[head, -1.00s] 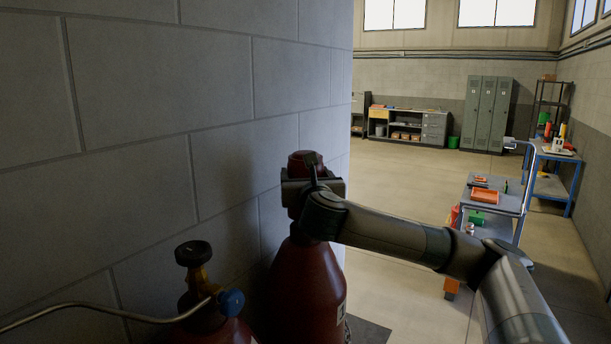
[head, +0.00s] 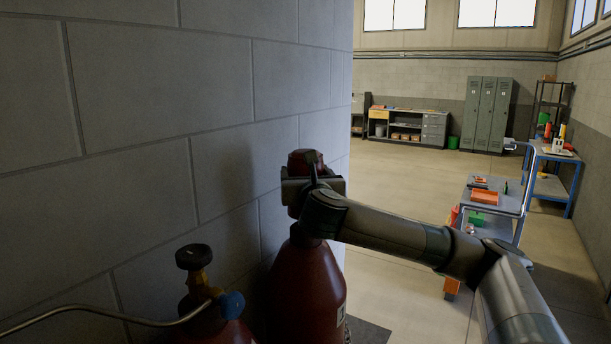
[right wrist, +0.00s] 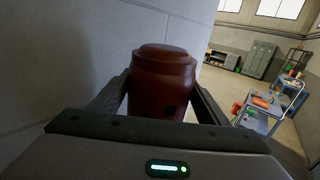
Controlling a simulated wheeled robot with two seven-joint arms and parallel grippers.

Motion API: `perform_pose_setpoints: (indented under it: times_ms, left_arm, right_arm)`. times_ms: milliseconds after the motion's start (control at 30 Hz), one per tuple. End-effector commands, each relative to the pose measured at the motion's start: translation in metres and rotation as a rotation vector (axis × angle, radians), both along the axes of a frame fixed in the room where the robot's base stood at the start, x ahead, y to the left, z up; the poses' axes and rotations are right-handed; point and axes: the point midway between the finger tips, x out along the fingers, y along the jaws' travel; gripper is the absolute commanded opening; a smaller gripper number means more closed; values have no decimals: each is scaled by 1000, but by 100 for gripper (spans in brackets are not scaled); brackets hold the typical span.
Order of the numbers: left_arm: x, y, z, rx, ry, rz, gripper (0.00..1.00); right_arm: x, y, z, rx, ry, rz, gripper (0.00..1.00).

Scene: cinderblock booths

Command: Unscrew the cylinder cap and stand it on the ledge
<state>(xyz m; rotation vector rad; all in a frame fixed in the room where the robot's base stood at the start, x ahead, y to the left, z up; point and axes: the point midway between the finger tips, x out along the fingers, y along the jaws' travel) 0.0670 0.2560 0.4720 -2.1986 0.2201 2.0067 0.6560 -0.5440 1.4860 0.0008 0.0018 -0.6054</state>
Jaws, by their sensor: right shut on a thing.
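The dark red cap (head: 301,158) shows above my right gripper in the head view, close to the block wall. My right gripper (head: 312,188) is shut on it, with one finger on each side. In the right wrist view the domed cap (right wrist: 162,75) stands between the fingers, with a small dark opening low on its side. The red cylinder (head: 303,290) stands directly below the gripper. The gripper hides the join, so I cannot tell whether cap and cylinder touch. I cannot make out the ledge. My left gripper is not in view.
A second red cylinder (head: 225,334) with a black handwheel (head: 193,257), brass valve and blue fitting (head: 231,304) stands at left, a metal hose running from it. The block wall (head: 150,110) is close on the left. A cart (head: 500,198) stands at right; open floor (head: 410,190) lies beyond.

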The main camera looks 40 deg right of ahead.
Motion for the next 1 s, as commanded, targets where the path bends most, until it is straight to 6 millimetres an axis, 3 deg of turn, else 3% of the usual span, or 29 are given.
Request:
perform_pose_setpoints:
  times_ms: [1000]
  left_arm:
    - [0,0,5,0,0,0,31]
  right_arm:
    - [0,0,25,0,-6,0,33]
